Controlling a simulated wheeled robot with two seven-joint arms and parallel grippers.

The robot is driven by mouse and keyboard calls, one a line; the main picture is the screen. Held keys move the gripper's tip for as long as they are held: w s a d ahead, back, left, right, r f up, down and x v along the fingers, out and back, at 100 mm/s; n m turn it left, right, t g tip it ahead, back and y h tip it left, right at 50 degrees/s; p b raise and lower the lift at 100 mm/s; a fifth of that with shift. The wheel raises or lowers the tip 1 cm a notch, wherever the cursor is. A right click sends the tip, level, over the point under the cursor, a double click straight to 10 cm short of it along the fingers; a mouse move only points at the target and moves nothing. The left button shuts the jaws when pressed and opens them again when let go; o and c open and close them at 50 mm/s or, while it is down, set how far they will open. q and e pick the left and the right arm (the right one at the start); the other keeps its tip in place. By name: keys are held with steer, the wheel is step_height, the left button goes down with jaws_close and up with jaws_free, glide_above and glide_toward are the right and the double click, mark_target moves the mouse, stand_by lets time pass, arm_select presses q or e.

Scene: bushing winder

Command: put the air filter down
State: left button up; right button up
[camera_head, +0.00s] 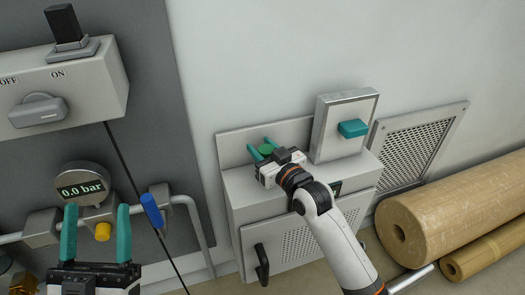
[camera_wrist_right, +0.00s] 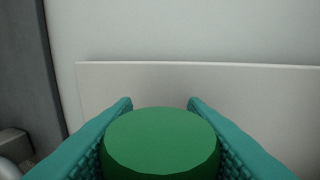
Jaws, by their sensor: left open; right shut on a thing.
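My right gripper (camera_head: 262,152) is shut on a green round piece (camera_head: 268,149), above the top of a grey cabinet at the wall. In the right wrist view the green piece (camera_wrist_right: 160,143) sits between the teal fingers and hides what lies below it. A framed white panel with a teal handle (camera_head: 353,128) stands upright on the cabinet to the right of this gripper. I cannot tell whether the green piece or the panel is the air filter. My left gripper (camera_head: 96,215) is open and empty at the lower left, in front of the gauge and pipe.
The grey cabinet (camera_head: 237,196) has a black handle and a raised back plate. A wall grille (camera_head: 418,143) and brown rolls (camera_head: 455,205) are at the right. At the left are a switch box (camera_head: 110,85), a gauge (camera_head: 82,187) reading 0.0 bar and a blue-handled valve (camera_head: 151,210).

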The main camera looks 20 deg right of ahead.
steer(key=shift+f, duration=0.25)
steer(key=o, duration=1)
arm_select(q)
steer(key=shift+s+r, duration=0.1)
arm_select(e)
steer(key=shift+r, duration=0.1)
steer(key=shift+r, duration=0.3)
steer(key=p+v, duration=0.3)
steer(key=v, duration=0.8)
arm_select(q)
steer(key=w+f+g+y, duration=0.2)
steer(key=w+f+g, duration=0.1)
steer(key=f+g, duration=0.4)
step_height(320, 180, down, 2)
steer(key=shift+w+a, duration=0.25)
steer(key=shift+w, duration=0.1)
arm_select(e)
steer(key=s+a+r+t, duration=0.1)
steer(key=s+a+r, duration=0.1)
steer(key=s+a, duration=0.3)
steer(key=s, duration=0.3)
steer(key=shift+a+r, duration=0.3)
